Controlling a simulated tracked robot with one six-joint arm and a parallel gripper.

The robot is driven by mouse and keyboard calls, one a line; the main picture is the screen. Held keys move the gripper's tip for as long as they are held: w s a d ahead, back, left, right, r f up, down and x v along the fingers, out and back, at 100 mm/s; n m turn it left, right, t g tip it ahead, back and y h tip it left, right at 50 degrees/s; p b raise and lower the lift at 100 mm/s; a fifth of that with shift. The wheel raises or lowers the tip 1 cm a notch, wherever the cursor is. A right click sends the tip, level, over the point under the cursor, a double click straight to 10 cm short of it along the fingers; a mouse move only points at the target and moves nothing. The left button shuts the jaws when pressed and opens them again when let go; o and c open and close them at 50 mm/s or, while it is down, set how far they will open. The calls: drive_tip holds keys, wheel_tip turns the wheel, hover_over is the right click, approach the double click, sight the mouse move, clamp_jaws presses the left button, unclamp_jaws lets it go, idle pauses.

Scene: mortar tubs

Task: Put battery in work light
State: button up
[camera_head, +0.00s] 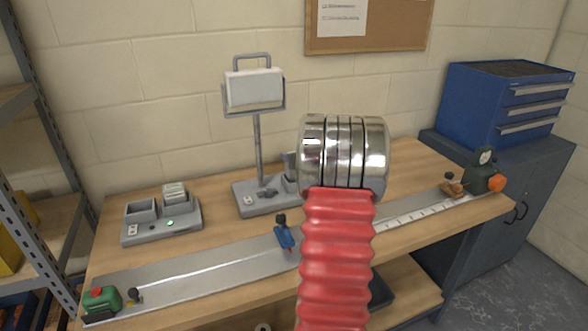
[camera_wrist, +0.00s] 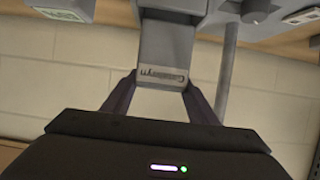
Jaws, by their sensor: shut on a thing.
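The work light (camera_head: 254,90) stands on the bench, its lamp head on a pole above a grey base (camera_head: 262,204). Its pole also shows at the right of the wrist view (camera_wrist: 228,70). In the head view my arm hides the gripper and the right part of the base.
A grey charger (camera_head: 160,226) with a lit green lamp and a pale block in one slot stands at the left. A metal rail runs along the bench front with a small blue item (camera_head: 284,236). A green item (camera_head: 102,300) is at the left end; a blue drawer chest (camera_head: 490,110) is at right.

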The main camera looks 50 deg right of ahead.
drive_tip(key=shift+f, duration=0.2)
drive_tip(key=shift+f, duration=0.1)
drive_tip(key=shift+f, duration=1.75)
drive_tip(key=shift+f, duration=0.15)
drive_tip(key=o, duration=1.4)
drive_tip(key=shift+s+a, duration=0.1)
drive_tip(key=shift+s, duration=0.05)
drive_tip(key=v, duration=1.1)
drive_tip(key=shift+s, duration=0.35)
